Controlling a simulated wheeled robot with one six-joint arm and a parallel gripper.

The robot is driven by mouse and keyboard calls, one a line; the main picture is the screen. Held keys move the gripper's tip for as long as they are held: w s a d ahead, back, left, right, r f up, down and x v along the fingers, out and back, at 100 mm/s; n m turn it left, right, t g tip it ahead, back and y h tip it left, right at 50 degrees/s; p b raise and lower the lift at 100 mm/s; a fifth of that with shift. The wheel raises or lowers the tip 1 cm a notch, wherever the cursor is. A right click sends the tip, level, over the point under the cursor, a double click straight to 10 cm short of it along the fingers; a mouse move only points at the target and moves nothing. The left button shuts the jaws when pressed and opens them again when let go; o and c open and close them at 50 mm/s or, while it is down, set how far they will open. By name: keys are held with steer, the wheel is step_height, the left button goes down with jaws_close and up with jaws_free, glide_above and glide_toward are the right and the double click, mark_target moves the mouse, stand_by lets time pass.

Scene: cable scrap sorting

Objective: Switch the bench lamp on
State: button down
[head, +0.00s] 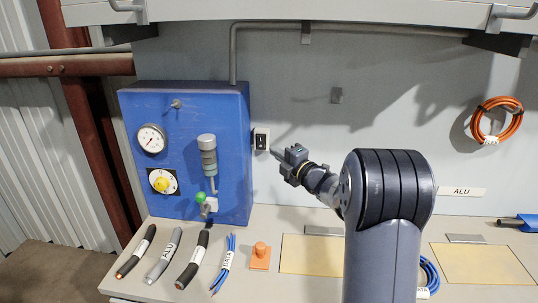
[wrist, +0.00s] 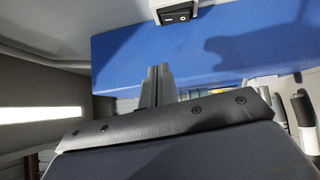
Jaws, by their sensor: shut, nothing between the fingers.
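In the wrist view the closed fingers (wrist: 158,72) appear apart from the switch. I cannot tell which way the rocker is pressed. No lamp is clearly identifiable.
Several cable pieces and an orange block (head: 260,256) lie on the bench. A bright strip (wrist: 40,114) shows in the wrist view.

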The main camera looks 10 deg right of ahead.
steer(key=v, duration=0.3)
steer(key=shift+r, duration=0.15)
